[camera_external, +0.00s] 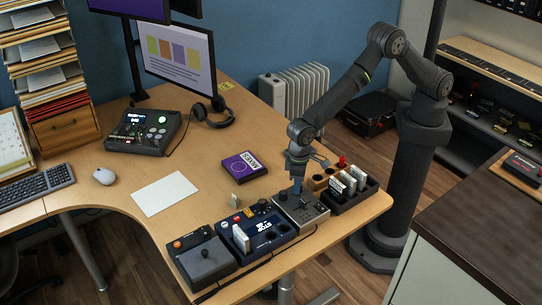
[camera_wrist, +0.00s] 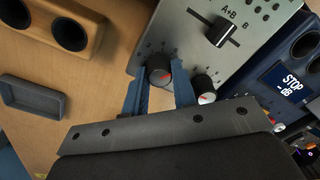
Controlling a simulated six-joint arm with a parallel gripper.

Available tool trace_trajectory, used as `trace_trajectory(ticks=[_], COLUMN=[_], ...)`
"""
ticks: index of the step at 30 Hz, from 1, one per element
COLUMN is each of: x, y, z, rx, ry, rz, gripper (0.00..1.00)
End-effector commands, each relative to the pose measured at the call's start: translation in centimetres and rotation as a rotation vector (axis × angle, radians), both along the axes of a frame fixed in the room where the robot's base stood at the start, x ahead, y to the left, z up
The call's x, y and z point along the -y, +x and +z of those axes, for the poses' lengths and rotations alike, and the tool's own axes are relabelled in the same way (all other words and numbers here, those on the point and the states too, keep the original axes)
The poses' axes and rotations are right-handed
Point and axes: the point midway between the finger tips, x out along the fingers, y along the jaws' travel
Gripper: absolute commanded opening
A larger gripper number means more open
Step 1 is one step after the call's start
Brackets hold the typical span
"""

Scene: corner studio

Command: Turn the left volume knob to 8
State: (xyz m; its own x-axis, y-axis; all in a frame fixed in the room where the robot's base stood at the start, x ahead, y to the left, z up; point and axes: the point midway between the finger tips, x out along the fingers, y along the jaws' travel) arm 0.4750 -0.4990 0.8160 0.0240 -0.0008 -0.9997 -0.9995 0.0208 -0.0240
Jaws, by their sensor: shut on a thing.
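A grey mixer panel (camera_external: 301,212) lies near the table's front edge, and its slider marked "A+B" shows in the wrist view (camera_wrist: 222,31). Two dark knobs sit along its lower edge in the wrist view. The left knob (camera_wrist: 158,70) is between the blue fingers of my gripper (camera_wrist: 159,88), which is shut on it. The right knob (camera_wrist: 205,88) is just outside my right finger. In the external view my gripper (camera_external: 297,187) reaches down onto the panel and hides the knobs.
A blue device (camera_external: 262,232) with a "STOP" display (camera_wrist: 291,84) sits close beside the panel. A dark cassette rack (camera_external: 349,197) and a wooden block with holes (camera_wrist: 76,15) are on the other side. A grey tray (camera_wrist: 33,97) lies near. A purple box (camera_external: 243,167) stands behind.

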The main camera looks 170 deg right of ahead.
Motion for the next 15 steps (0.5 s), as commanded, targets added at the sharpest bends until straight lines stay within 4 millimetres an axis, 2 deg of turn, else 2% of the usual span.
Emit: trace_trajectory(ticks=[6, 15], x=[-0.17, -0.21], y=[-0.09, -0.1], z=[-0.11, -0.13], rx=[-0.003, -0.004], ry=[0.004, 0.004], rz=[-0.169, -0.323], gripper=[0.02, 0.02])
